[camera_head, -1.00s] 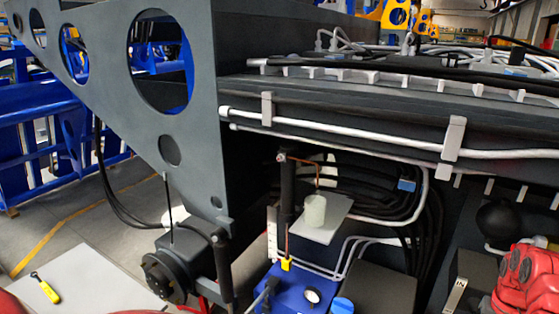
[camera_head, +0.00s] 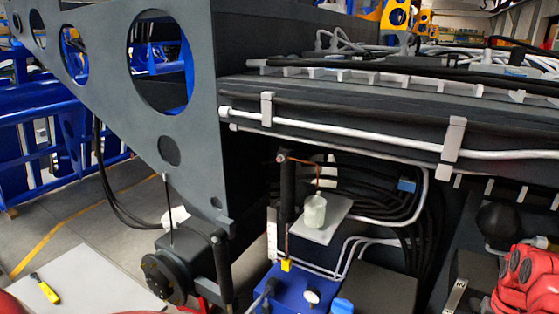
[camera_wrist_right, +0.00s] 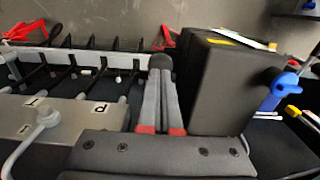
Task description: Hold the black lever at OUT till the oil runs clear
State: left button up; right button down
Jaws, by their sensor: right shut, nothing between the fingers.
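In the wrist view, my right gripper (camera_wrist_right: 160,72) is shut, its grey fingers together with nothing between them. The tips lie at a dark rounded end (camera_wrist_right: 160,62); I cannot tell whether this is the black lever's knob or whether they touch. In the head view, a small plate marked "IN" (camera_head: 455,297) shows near the lower right edge; no lever marked OUT can be made out. A pale, cloudy jar (camera_head: 315,210) stands upright on a grey plate (camera_head: 338,214) below a thin copper tube (camera_head: 318,177). My left gripper is out of view.
A blue unit with a gauge (camera_head: 312,297) and a dark box (camera_head: 375,288) stand below the jar. White pipes and black hoses run behind. In the wrist view, a tall dark box (camera_wrist_right: 228,85) stands close right of my fingers, and a lettered grey box (camera_wrist_right: 60,118) lies left.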

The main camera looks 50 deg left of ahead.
dwell(0.6)
jog(key=shift+f+b, duration=2.5)
jog(key=shift+f, duration=0.35)
jog(key=shift+r, duration=0.1)
notch_tip(320, 180, up, 8)
jog(key=p, duration=0.5)
jog(key=shift+f, duration=0.2)
